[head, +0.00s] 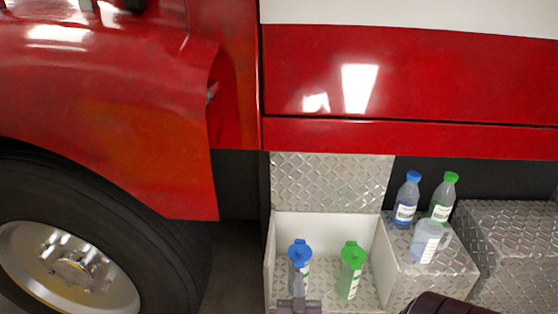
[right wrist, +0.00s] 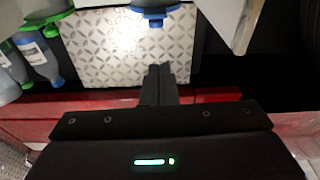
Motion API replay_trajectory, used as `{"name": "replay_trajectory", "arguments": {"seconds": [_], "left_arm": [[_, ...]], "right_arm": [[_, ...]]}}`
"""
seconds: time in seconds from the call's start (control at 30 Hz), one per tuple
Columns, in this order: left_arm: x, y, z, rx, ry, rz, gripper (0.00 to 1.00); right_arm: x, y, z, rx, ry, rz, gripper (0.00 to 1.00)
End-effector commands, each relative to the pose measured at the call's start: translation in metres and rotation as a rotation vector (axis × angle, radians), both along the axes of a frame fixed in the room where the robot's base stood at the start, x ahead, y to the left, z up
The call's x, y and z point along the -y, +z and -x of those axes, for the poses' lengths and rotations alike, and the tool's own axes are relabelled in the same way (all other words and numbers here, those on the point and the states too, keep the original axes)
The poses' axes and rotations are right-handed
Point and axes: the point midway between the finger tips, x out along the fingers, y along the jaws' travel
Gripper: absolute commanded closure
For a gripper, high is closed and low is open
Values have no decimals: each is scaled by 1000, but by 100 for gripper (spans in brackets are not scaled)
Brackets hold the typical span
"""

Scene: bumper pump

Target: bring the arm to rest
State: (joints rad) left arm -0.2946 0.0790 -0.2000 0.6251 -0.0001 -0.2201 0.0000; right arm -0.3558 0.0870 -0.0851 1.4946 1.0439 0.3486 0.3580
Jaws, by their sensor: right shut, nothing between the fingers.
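My right gripper (head: 299,276) is at the bottom of the head view, in front of a bottle with a blue pump top (head: 300,250). In the right wrist view its fingers (right wrist: 160,72) are together and empty, with a blue part (right wrist: 155,14) just beyond their tips. I cannot tell whether they touch it. The lower body of the blue-topped bottle is partly hidden behind the fingers. A bottle with a green top (head: 351,262) stands upright to its right in the same open white box (head: 325,222). My left gripper is not in view.
A diamond-plate step (head: 400,280) to the right carries a blue-capped bottle (head: 406,201), a green-capped bottle (head: 442,197) and a clear jug (head: 428,242). The red truck body (head: 400,80) is behind and above. A large wheel (head: 70,265) is at left.

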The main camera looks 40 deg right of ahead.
Motion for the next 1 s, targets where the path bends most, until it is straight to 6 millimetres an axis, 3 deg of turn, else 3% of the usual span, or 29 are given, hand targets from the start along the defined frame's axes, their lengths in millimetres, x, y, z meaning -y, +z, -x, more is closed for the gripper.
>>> {"name": "replay_trajectory", "arguments": {"seconds": [0.27,0.37,0.47,0.53,0.67,0.8,0.9,1.0], "left_arm": [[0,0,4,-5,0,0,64],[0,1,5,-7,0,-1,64],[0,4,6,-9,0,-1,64],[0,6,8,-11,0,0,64],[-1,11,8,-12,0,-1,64],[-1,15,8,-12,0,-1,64],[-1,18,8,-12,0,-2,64],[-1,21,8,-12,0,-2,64]], "right_arm": [[-2,-2,0,-6,3,-2,100],[-7,-22,-2,-66,30,-23,100],[-20,-69,-4,-204,94,-72,100],[-36,-116,0,-342,157,-120,100],[-72,-206,28,-625,284,-214,100],[-112,-288,85,-926,419,-312,100],[-140,-334,138,-1133,515,-379,100],[-164,-366,193,-1314,605,-443,100]]}}
